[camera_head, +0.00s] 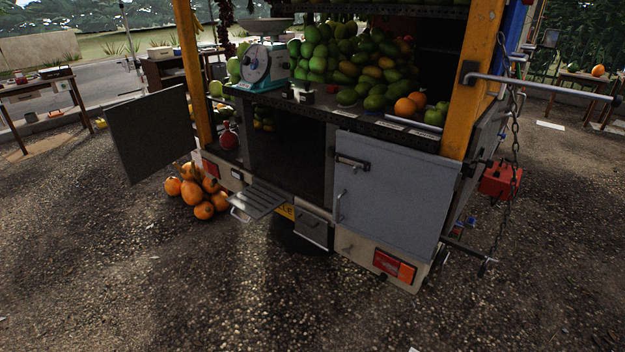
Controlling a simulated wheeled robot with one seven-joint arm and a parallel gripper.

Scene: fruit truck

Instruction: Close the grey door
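A dark grey door panel (150,132) stands swung open at the left rear corner of the fruit truck. It sticks out to the left, past the yellow post. The opening (290,160) beside it is dark, with red and green items just inside its left part. A second, lighter grey door (392,195) on the right half of the truck's rear looks shut, with a latch (352,162) at its top left and a vertical handle (340,207) on its left edge. My gripper is not in view.
Orange pumpkins (198,192) lie on the ground below the open door. A fold-out step (258,200) juts from the truck's rear. A scale (262,62) and fruit stand on the shelf above. A metal bar and chain (515,130) hang at the right. The gravel in front is clear.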

